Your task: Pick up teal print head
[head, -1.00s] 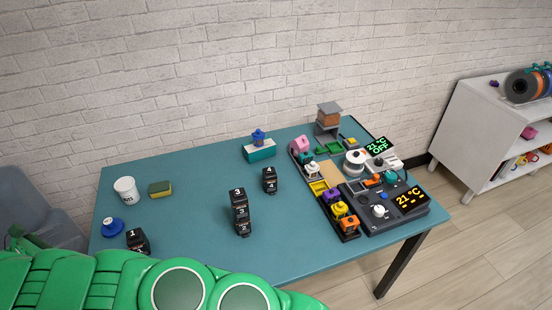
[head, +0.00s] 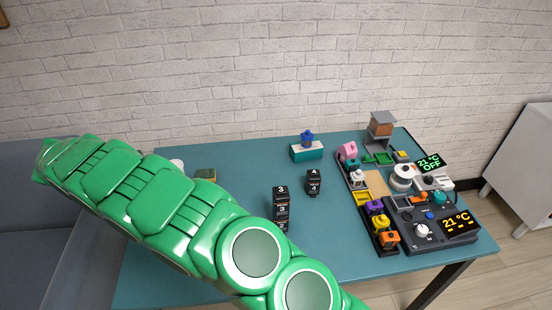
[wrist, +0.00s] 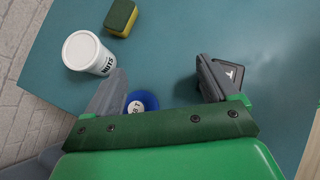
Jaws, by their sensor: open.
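Small coloured print heads stand in a dark rack at the right of the table in the head view. A small teal piece (head: 351,164), which looks like the teal print head, shows between a pink one (head: 347,150) and a white one (head: 357,178); it is partly hidden and too small to be sure of. My gripper (wrist: 160,68) shows in the wrist view, open and empty, above the left part of the table, far from the rack. In the head view my green arm reaches to the left and the gripper cannot be made out.
In the wrist view a white cup (wrist: 88,53), a sponge (wrist: 120,17), a blue round object (wrist: 138,102) and a black block (wrist: 230,72) lie near my fingers. Numbered black blocks (head: 281,208) stand mid-table. A dark control unit (head: 440,232) stands beside the rack.

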